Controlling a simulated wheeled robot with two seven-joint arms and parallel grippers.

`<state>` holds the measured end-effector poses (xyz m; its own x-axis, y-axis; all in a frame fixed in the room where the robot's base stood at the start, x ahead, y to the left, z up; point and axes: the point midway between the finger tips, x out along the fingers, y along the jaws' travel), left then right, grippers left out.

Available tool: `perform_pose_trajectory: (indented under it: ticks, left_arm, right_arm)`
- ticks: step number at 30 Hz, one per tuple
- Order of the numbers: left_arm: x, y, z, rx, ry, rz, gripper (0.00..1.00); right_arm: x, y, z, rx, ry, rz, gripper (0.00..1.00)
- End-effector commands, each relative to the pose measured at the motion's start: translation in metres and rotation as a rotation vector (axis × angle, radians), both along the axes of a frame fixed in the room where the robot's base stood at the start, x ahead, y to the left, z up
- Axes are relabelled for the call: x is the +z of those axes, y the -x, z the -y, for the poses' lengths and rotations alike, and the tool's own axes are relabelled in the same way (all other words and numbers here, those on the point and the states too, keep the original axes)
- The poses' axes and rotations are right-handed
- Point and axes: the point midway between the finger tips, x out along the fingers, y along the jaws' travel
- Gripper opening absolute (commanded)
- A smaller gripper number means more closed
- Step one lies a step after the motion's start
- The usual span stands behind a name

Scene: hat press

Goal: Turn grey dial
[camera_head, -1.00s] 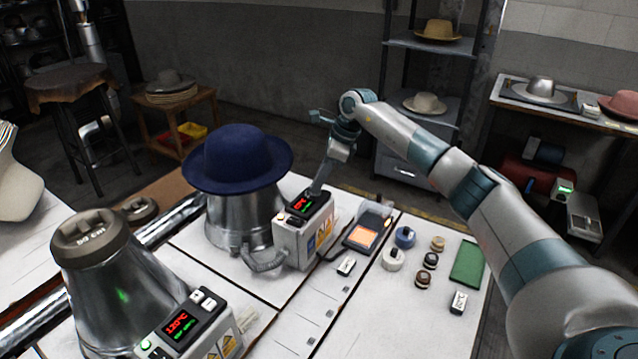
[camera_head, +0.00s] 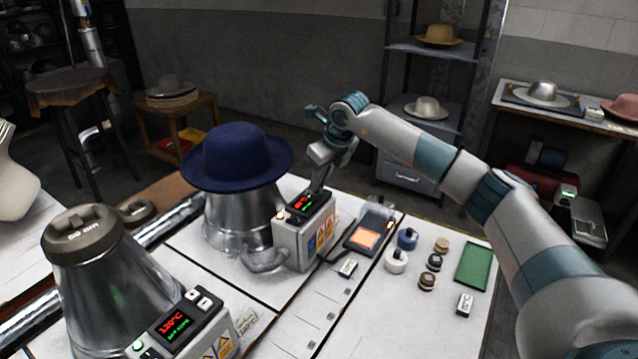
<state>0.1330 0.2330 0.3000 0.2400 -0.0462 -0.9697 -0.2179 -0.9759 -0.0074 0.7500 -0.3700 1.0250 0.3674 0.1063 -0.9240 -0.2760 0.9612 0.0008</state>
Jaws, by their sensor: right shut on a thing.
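The control box (camera_head: 291,245) stands at the foot of the metal hat block (camera_head: 228,222) that bears a navy blue hat (camera_head: 236,156). Its top panel has a small display (camera_head: 300,203) with red and green digits. My right gripper (camera_head: 319,187) reaches down from above to the far right end of this panel, with its fingers shut. The grey dial itself is too small and too covered by the fingers to make out clearly. My left gripper is not in view.
A second hat block (camera_head: 105,285) with its own control box (camera_head: 190,330) stands at front left. Right of the near box lie a device with an orange screen (camera_head: 367,236), several small round knobs and a green pad (camera_head: 473,265). White table surface is free in front.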

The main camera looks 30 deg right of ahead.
Motion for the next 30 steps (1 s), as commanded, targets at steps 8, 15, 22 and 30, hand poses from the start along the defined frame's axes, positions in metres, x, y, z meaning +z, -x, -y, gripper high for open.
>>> perform_pose_trajectory:
  ticks: [8, 15, 22, 30]
  left_arm:
    - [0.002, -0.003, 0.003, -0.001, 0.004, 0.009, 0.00]
    - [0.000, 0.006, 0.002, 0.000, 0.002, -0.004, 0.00]
    - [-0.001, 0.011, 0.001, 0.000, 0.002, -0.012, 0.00]
    - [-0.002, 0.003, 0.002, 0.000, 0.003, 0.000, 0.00]
  right_arm:
    - [0.002, 0.000, 0.001, -0.012, 0.001, 0.002, 0.00]
    - [0.001, 0.000, 0.001, -0.012, 0.001, 0.001, 0.27]
    - [0.001, 0.000, 0.000, -0.010, 0.001, 0.000, 0.27]
    - [0.007, 0.002, 0.001, -0.010, 0.001, 0.002, 0.27]
